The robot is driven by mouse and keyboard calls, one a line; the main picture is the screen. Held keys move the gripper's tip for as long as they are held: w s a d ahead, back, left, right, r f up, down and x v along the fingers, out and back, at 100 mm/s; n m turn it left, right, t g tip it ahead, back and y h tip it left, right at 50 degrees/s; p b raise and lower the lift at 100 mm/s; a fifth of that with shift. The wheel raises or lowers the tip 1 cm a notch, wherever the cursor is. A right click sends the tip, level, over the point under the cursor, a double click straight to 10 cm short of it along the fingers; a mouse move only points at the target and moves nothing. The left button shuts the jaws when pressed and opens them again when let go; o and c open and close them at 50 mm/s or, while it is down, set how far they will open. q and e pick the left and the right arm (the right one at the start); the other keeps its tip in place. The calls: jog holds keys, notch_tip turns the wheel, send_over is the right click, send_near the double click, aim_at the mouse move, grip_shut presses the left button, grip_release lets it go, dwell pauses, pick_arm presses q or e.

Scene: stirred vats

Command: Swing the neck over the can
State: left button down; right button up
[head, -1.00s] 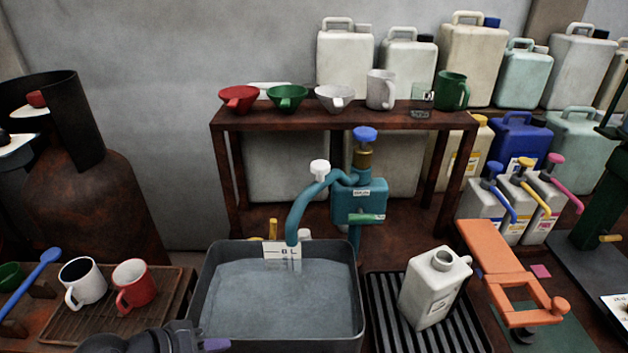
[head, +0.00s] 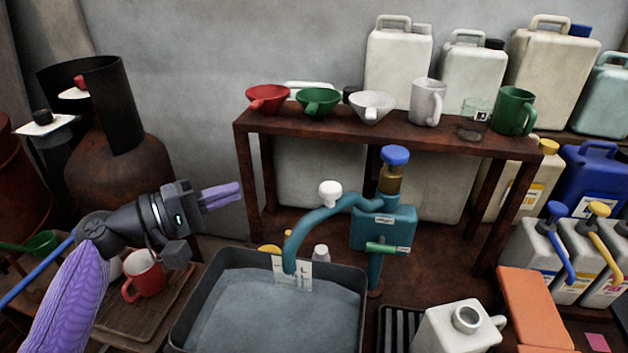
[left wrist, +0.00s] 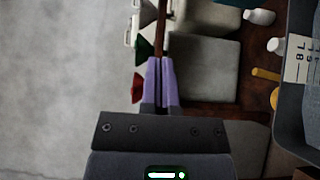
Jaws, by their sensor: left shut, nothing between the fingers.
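The teal curved neck (head: 318,221) has a white knob (head: 330,193) on top. It runs left from a teal pump body (head: 383,230), and its tip hangs over the grey water basin (head: 353,312). The white can (head: 448,333) stands right of the basin on a ribbed black grate (head: 398,325); its lower part is cut off by the frame. My left gripper (head: 222,193), with purple fingers, is shut and empty, left of the neck and apart from it. Its fingers also show in the left wrist view (left wrist: 161,82). My right gripper is not in view.
A wooden shelf (head: 390,127) behind the pump holds funnels and mugs. A red mug (head: 148,275) stands on a tray below my left arm. An orange stand (head: 535,305) is right of the can. Several jugs stand at the back right.

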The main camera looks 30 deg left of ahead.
pick_arm(q)
jog(key=w+d+p, duration=0.1)
jog(key=w+d, duration=0.6)
jog(key=d, duration=0.2)
jog(key=shift+d+p, duration=0.15)
jog(key=shift+p, duration=0.2)
